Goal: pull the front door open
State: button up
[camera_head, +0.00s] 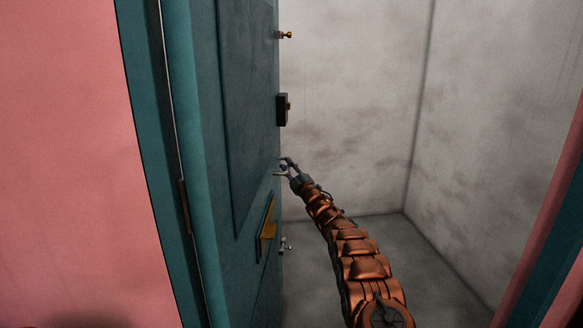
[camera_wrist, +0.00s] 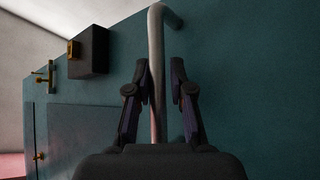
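The front door (camera_head: 228,120) is teal and stands swung away from its frame, seen at a steep slant in the head view. My gripper (camera_head: 286,167) is at the door's free edge, about mid-height. In the wrist view the door's face (camera_wrist: 240,80) fills most of the picture, with an upright metal bar handle (camera_wrist: 157,70), bent at the top. My gripper's two fingers (camera_wrist: 159,66) are on either side of the bar. They look apart, with a small gap on the right; contact on the left is unclear. The handle is hidden in the head view.
A dark lock box (camera_head: 283,109) and a brass fitting (camera_head: 286,35) sit at the door's edge; a brass letter flap (camera_head: 268,222) is lower. Pale walls (camera_head: 345,110) and a grey floor (camera_head: 350,280) lie beyond. The right door frame (camera_head: 555,275) borders the doorway.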

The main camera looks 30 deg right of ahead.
jog(key=shift+o, duration=1.4)
jog(key=shift+s+d, duration=0.1)
jog(key=shift+s, duration=0.05)
jog(key=shift+s+f, duration=0.25)
jog(key=shift+s, duration=0.05)
jog(key=v, duration=1.1)
jog(key=shift+r, duration=0.1)
